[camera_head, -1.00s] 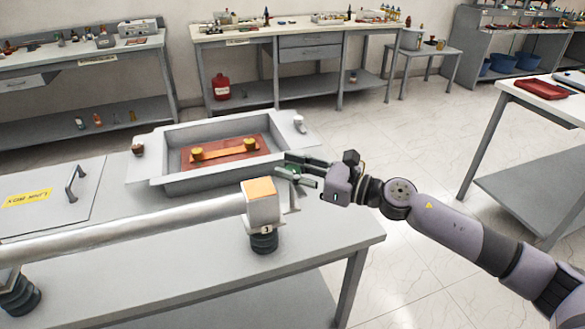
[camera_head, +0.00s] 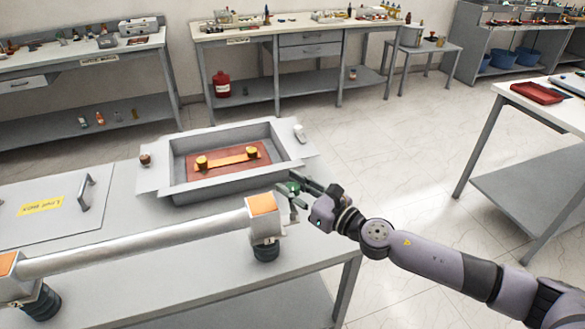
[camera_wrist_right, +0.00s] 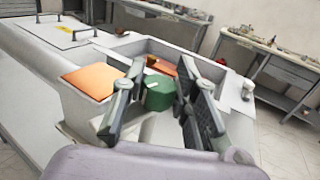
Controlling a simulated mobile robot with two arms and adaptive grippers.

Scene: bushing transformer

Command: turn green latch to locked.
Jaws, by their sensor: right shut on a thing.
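The green latch (camera_wrist_right: 158,92) is a short green cylinder in the right wrist view, between the two dark fingers of my right gripper (camera_wrist_right: 155,98). In the head view a bit of the green latch (camera_head: 291,187) shows beside the orange-topped end block (camera_head: 264,217) of the long grey tube (camera_head: 140,246). My right gripper (camera_head: 297,192) comes in from the right and is shut on the latch; its fingers partly hide it. The latch's exact angle cannot be told. My left gripper is not in view.
The grey open tray (camera_head: 228,193) with a copper bar on a red-brown plate (camera_head: 230,158) stands just behind the end block. A lid with a handle (camera_head: 87,192) lies at the left. The bench's front right surface (camera_head: 310,252) is clear.

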